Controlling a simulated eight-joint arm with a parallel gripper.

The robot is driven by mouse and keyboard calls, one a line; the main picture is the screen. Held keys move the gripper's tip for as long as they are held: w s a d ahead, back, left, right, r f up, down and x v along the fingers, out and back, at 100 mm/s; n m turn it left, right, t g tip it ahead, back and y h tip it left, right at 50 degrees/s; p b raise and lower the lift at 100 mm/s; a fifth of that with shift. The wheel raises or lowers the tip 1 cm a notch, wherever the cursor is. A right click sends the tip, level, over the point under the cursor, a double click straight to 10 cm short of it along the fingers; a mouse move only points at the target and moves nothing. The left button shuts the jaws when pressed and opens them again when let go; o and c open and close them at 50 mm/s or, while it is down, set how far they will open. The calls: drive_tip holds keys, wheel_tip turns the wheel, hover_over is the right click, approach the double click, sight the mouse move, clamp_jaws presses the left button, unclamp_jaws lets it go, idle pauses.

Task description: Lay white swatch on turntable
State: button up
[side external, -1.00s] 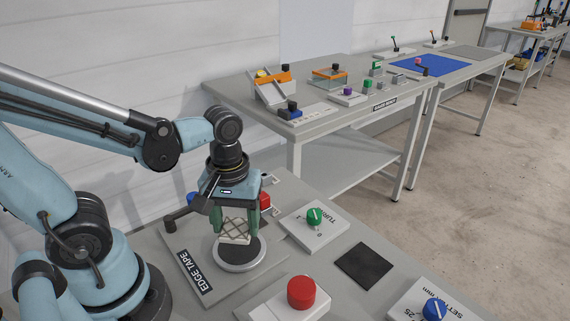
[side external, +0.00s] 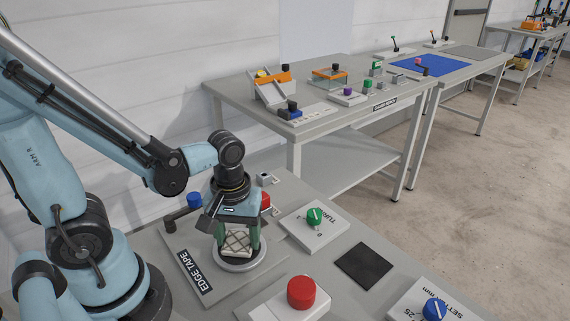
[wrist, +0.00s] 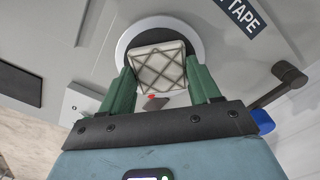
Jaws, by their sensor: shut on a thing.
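The white swatch (side external: 238,241) is a pale square piece with a dark diagonal lattice. It also shows in the wrist view (wrist: 159,66), between the green fingers. My gripper (side external: 240,246) is shut on it and holds it right over the turntable. The turntable (side external: 240,267) is a round disc with a light grey rim, and a dark top shows around the swatch in the wrist view (wrist: 127,40). The swatch looks tilted to the disc. I cannot tell whether its lower edge touches the disc.
The green turn knob (side external: 314,216) stands right of the turntable, a red button (side external: 301,292) in front, and a dark square pad (side external: 363,266) further right. The EDGE TAPE label (side external: 192,276) lies left. A blue knob (side external: 194,199) and a red part (side external: 265,201) are close behind my gripper.

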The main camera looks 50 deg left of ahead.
sight(239, 240)
drive_tip(key=shift+f, duration=0.1)
drive_tip(key=o, duration=1)
drive_tip(key=shift+r, duration=6.05)
drive_tip(key=w+a+m+t, duration=0.1)
drive_tip(key=w+m+t, duration=0.5)
drive_tip(key=m, duration=0.3)
drive_tip(key=shift+f+t, duration=0.35)
drive_tip(key=shift+t, duration=0.25)
